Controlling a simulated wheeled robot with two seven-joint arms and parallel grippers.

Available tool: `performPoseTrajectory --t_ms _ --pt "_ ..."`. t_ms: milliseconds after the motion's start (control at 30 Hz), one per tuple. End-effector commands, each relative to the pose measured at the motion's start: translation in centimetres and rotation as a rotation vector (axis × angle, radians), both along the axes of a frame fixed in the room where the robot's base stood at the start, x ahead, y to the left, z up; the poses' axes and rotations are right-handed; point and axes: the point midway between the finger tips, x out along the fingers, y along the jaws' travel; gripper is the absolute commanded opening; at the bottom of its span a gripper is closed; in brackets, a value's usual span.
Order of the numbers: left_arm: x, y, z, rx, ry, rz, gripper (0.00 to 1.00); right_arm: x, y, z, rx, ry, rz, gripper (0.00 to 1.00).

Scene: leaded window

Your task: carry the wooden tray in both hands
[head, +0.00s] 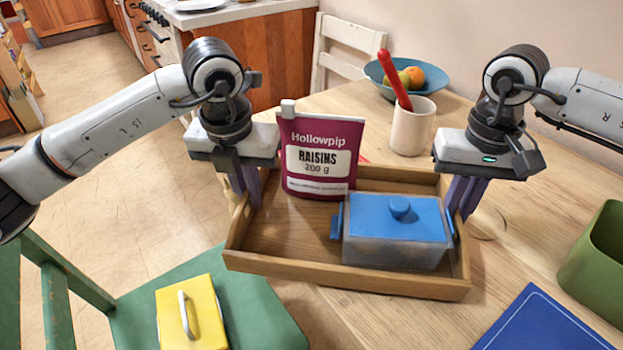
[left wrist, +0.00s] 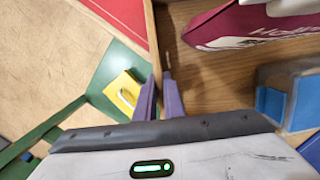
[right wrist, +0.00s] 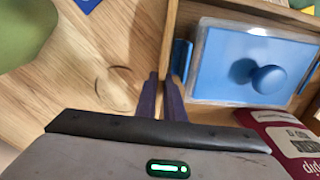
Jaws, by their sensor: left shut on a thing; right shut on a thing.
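The wooden tray (head: 345,281) is at the table's left front edge, its front left corner out over the green chair. It carries a maroon raisins packet (head: 320,150), upright at the back left, and a clear container with a blue lid (head: 397,222) at the front right. My left gripper (head: 247,200) is shut on the tray's left wall, which also shows in the left wrist view (left wrist: 154,45). My right gripper (head: 463,205) is shut on the tray's right wall, also seen in the right wrist view (right wrist: 169,45). Whether the tray touches the table is unclear.
A cream mug (head: 412,128) with a red-handled utensil and a blue bowl (head: 433,77) of fruit stand behind the tray. A green bin (head: 598,258) and a blue mat (head: 545,325) are at right. A yellow box (head: 207,310) sits on the green chair (head: 262,300).

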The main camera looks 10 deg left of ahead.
Motion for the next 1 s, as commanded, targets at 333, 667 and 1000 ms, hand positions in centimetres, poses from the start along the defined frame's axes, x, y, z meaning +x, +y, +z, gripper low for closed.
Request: performPoseTrajectory --t_ms 333,667,1000 --pt "0.0 0.0 -0.2 0.0 0.0 0.0 0.27 0.0 0.0 -0.2 0.0 0.0 -0.001 0.27" --pt "-0.3 0.0 2.4 0.0 -0.004 -0.001 0.27 0.0 0.0 -0.2 0.0 0.0 0.0 0.27" --pt "-1.4 0.0 9.3 0.0 -0.004 -0.001 0.27 0.0 0.0 -0.2 0.0 0.0 0.0 0.27"
